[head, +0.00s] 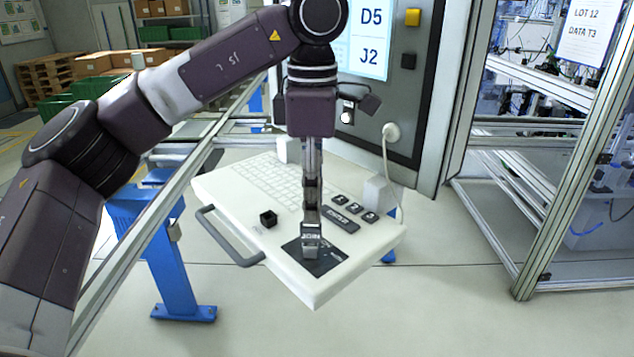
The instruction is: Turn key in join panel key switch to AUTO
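My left gripper (311,245) points straight down over a dark square plate (330,262) on the white console shelf (362,262). Its fingers appear as one narrow column, so I cannot tell whether they are apart or shut, or whether they hold or touch anything. The grey upright panel (427,75) stands behind, with a lit screen reading D5 and J2 (371,35). A small round silver fitting (347,117) shows on its dark face beside my gripper. It may be the key switch; its key and markings are not readable. My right gripper is not in view.
A white cable (386,165) hangs from the panel. A framed enclosure (560,160) stands right. Floor in front is clear.

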